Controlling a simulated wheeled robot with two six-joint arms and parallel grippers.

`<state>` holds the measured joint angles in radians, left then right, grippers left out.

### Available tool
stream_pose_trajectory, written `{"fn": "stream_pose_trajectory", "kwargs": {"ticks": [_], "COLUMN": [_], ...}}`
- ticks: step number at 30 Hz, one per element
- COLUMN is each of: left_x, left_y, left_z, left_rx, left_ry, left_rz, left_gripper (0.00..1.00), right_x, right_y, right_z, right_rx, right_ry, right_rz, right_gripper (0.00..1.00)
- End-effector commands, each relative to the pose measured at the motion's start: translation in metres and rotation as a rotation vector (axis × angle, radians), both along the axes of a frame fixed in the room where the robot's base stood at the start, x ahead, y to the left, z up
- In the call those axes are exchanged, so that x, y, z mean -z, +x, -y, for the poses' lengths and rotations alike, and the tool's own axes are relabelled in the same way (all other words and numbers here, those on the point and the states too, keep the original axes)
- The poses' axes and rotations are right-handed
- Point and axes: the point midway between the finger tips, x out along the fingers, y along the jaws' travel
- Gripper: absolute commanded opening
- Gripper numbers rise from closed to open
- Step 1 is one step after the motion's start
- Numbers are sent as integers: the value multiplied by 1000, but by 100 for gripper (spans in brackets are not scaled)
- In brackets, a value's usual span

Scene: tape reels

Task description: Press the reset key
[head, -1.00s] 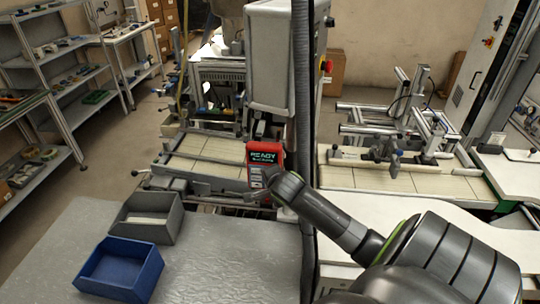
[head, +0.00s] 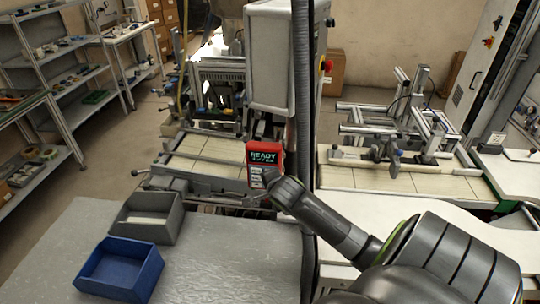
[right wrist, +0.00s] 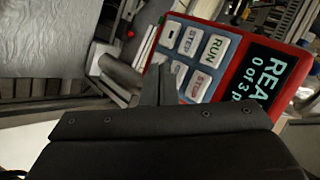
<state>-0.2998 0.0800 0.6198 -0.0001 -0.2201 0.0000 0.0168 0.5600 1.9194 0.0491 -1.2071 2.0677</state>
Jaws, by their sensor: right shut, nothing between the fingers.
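A red control box (head: 264,153) stands upright at the near edge of the machine in the head view. Its dark screen (right wrist: 262,82) reads READY with "0 of 3" below in the right wrist view. White keys sit beside the screen: RUN (right wrist: 213,52), STEP (right wrist: 171,35) and STOP (right wrist: 199,84). A fourth key (right wrist: 181,70) is partly hidden behind my right gripper, so its label cannot be read. My right gripper (right wrist: 158,88) is shut and empty, its tips at this key's edge; contact cannot be told. My left gripper is not in view.
A blue bin (head: 120,270) and a grey bin (head: 147,219) stand on the grey table (head: 225,260) at the front left. A dark vertical post (head: 303,90) rises just right of the box. The table right of the bins is clear.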

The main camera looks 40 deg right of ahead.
Motion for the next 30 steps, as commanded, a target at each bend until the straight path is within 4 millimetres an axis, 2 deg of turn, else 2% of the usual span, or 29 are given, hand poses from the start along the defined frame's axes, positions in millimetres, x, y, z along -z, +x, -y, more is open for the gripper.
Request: {"fn": "stream_pose_trajectory", "kwargs": {"ticks": [4, 18, 30], "left_x": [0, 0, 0], "left_y": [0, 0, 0], "left_z": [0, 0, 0], "left_rx": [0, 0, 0], "left_ry": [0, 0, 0], "left_rz": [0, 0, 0], "left_gripper": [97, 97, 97], "right_x": [0, 0, 0], "right_y": [-2, -29, -31], "right_z": [-3, -37, -39], "right_rx": [-1, -1, 0], "right_ry": [2, 2, 0], "right_rz": [1, 0, 1], "right_gripper": [0, 0, 0]}}
